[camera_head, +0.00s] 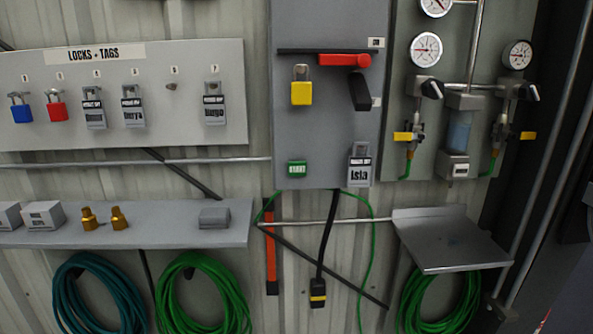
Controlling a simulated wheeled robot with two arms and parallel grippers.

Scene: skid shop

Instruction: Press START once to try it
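The green START button (297,169) sits at the lower left of the grey electrical panel (322,130). Its white lettering is small. Higher on the same panel are a red handle (344,60), a black lever (360,91) and a yellow padlock (301,90) hanging below a dark bar. A grey tag or lock labelled "Isla" (360,170) hangs at the panel's lower right, to the right of the button. Nothing covers the button. Neither of my grippers shows in the head view.
A "LOCKS + TAGS" board (200,128) with padlocks hangs at left. Below it a shelf (170,236) holds brass fittings (119,218) and grey boxes. Gauges (426,50) and valves are at right, above a metal tray (450,242). Green hoses (203,290) hang below. A black cable drops from the panel.

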